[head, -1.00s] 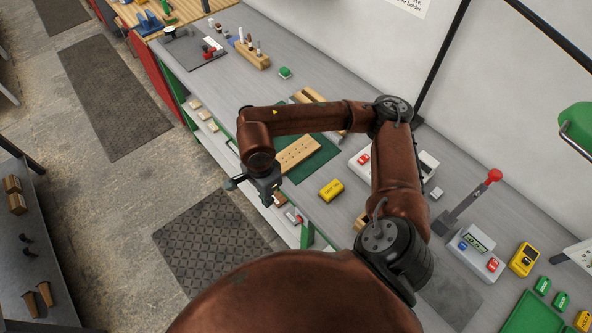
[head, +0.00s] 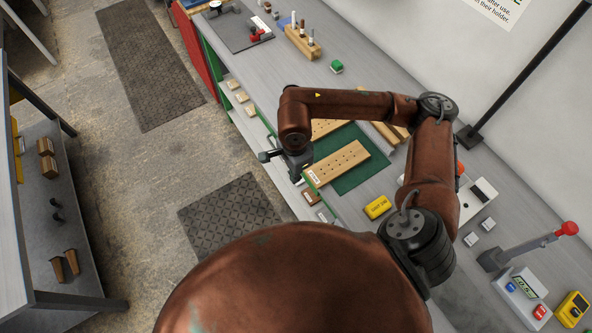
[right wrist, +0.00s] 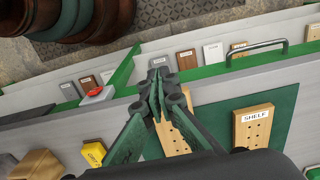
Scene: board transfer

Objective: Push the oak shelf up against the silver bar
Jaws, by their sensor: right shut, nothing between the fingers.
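Two pale wooden boards with rows of holes lie on a green mat (head: 372,172) on the counter. The nearer board (head: 337,162) has a white label at its aisle end, and the farther board (head: 325,127) is partly behind my right arm. In the right wrist view the farther board (right wrist: 252,128) reads SHELF; my fingers partly cover the nearer board (right wrist: 174,140). I cannot tell which one is the oak shelf. My right gripper (head: 297,176) is shut and empty by the nearer board's labelled end; its fingers also show in the right wrist view (right wrist: 157,90).
A yellow box (head: 377,207) stands right of the mat. Wooden blocks (head: 385,132) lie behind it, partly hidden by my arm. A marker holder (head: 302,42) stands farther back.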

